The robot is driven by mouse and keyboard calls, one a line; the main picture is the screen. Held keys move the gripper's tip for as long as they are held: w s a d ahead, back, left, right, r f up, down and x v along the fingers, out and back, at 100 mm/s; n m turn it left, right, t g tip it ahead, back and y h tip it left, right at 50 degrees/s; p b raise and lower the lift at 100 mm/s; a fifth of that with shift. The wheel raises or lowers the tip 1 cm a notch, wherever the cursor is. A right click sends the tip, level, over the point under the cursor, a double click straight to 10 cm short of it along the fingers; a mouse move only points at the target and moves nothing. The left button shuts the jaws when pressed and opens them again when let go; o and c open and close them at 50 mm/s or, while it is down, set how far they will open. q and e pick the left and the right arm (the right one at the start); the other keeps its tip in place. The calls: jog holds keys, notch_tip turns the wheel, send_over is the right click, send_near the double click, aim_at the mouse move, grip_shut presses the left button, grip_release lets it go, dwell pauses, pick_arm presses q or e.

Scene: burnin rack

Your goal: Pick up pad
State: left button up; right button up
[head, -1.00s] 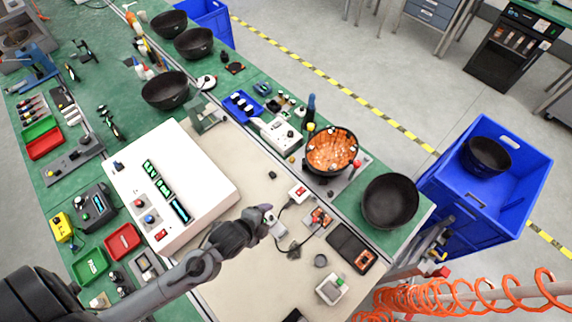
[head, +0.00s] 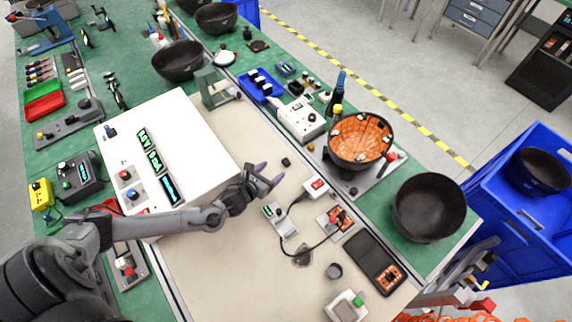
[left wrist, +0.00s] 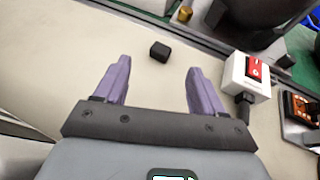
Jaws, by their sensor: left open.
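A small black block (head: 286,161), which may be the pad, lies on the beige mat (head: 245,265). It also shows in the left wrist view (left wrist: 160,51), just beyond and between the fingertips. No label on it is readable. My left gripper (head: 272,176) is open and empty, with purple fingers spread above the mat. In the left wrist view its fingers (left wrist: 157,70) point toward the block and appear not to touch it. My right gripper is not in view.
A white box with displays (head: 190,135) stands left of the gripper. A red-switch unit (head: 316,187) with a cable and a small grey device (head: 274,213) stand close to its right. Black bowls (head: 429,207) and an orange-filled pan (head: 360,140) are farther right.

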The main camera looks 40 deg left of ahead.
aim_at(286, 161)
pick_arm(q)
jog(key=shift+b+x, duration=0.5)
jog(key=shift+x, duration=3.7)
jog(key=shift+d+f, duration=0.2)
jog(key=shift+s, duration=0.1)
jog(key=c, duration=1.2)
jog(key=shift+c, duration=0.2)
